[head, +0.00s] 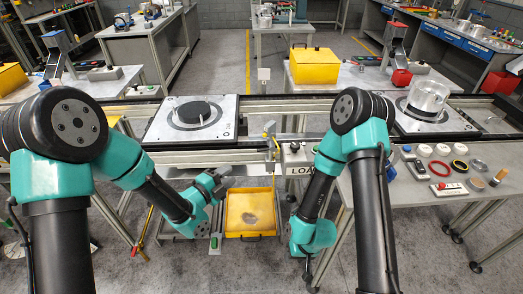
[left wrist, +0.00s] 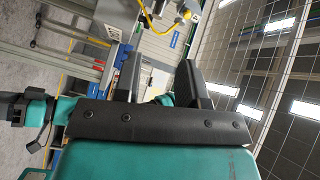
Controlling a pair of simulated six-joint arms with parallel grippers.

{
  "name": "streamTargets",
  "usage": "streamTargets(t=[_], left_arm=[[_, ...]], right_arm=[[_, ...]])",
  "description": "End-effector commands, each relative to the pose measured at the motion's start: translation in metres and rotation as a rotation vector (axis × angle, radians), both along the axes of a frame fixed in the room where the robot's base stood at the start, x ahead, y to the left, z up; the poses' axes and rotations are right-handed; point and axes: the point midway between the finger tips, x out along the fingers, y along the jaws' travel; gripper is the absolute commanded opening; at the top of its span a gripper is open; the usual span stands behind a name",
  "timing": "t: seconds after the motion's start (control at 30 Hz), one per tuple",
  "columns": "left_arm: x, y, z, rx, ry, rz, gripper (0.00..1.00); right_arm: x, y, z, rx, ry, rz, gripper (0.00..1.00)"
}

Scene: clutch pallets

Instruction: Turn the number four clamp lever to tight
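My left gripper (head: 218,181) hangs in front of the conveyor, above and left of the yellow bin on the floor. In the left wrist view its two dark fingers (left wrist: 160,70) stand apart with nothing between them. A small yellow-topped lever (head: 268,131) stands at the conveyor's front edge, left of the LOAD box; I cannot read a number on it or tell its setting. A yellow part (left wrist: 184,14) with a yellow cable shows beyond the fingers in the left wrist view. My right arm is bent downward; its gripper is too hidden to judge.
A pallet plate with a black disc (head: 193,112) lies on the conveyor at left; another with a clear cylinder (head: 428,98) is at right. The LOAD box (head: 297,157) is mid-front. The yellow bin (head: 251,212) is below. Small parts lie on the right table (head: 410,198).

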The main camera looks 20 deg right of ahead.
Motion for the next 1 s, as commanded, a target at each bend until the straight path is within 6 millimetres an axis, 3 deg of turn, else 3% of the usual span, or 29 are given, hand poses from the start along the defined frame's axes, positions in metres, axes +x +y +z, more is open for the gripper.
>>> streamTargets(t=[0.27, 1.0], left_arm=[[0.015, -0.024, -0.001, -0.001, -0.002, -0.002, 0.38], [0.083, -0.127, -0.004, 0.001, 0.001, 0.000, 0.38]], right_arm=[[0.000, 0.000, 0.000, 0.000, 0.000, 0.000, 0.43], [0.000, 0.000, 0.000, 0.000, 0.000, 0.000, 0.43]])
